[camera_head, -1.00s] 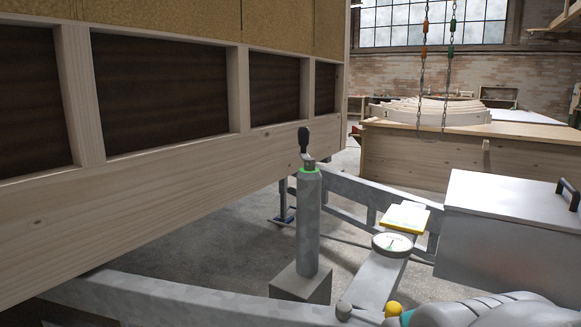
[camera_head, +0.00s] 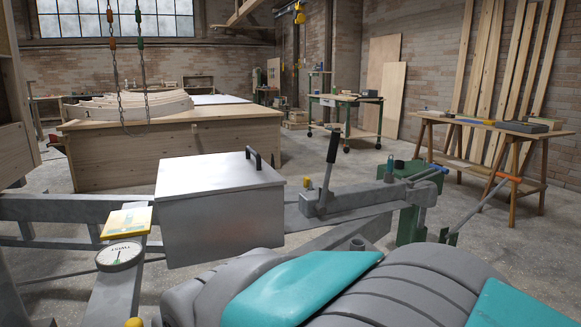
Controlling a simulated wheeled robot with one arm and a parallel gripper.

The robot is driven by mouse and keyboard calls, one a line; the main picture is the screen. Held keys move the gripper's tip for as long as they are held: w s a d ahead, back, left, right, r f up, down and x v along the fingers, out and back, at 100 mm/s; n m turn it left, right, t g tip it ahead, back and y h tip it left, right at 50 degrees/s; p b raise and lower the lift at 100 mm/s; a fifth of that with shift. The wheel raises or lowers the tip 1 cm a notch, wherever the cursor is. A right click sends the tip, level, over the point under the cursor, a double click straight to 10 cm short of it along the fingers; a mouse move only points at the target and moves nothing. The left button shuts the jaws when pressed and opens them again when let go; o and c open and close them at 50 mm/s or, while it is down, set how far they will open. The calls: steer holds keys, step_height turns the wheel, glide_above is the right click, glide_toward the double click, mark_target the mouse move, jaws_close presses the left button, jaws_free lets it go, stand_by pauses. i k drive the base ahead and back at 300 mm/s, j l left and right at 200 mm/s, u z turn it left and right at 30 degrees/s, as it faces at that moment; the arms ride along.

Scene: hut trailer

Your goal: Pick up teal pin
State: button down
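A small yellow-edged tray or card (camera_head: 127,222) lies on the grey trailer beam at the left. A small teal-tinted shape shows on its pale top, too small to tell whether it is the teal pin. A small teal-dark upright piece (camera_head: 390,166) stands by the hitch on the right; I cannot tell what it is. My gripper is not in view.
A round dial marked TWIST (camera_head: 120,256) sits on the beam. A metal box (camera_head: 220,205) with a black handle stands beside it. A black lever (camera_head: 331,160) rises from the hitch bar. A wooden workbench (camera_head: 490,126) stands right, with open floor before it.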

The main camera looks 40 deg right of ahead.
mark_target(390, 163)
steer(key=z, duration=2)
steer(key=i+l+u, duration=0.15)
steer(key=u, duration=0.35)
steer(key=i+l+u, duration=0.1)
steer(key=l+u, duration=0.2)
steer(key=u, duration=0.2)
steer(key=i+l+u, duration=0.1)
steer(key=l+u, duration=0.2)
steer(key=u, duration=0.2)
